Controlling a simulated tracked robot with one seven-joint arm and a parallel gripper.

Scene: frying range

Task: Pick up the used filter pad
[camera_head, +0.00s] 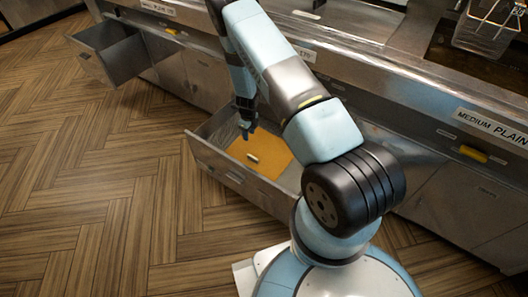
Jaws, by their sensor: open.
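An orange-yellow flat pad (267,148), which looks like the used filter pad, lies in an open metal drawer (215,160) below the range. A small pale piece (252,157) sits on it near the middle. My gripper (247,131) points down above the far left part of the drawer, near the pad's far edge. It is open and small in the view. I cannot tell its exact height over the pad. My arm hides the right part of the drawer and may hide some of the pad.
Another drawer (112,52) stands open at the upper left. The steel counter (345,68) runs across above the drawers, with a wire fry basket (488,28) at the upper right. A label reads "MEDIUM PLAIN" (492,128). The wooden floor (90,190) at left is clear.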

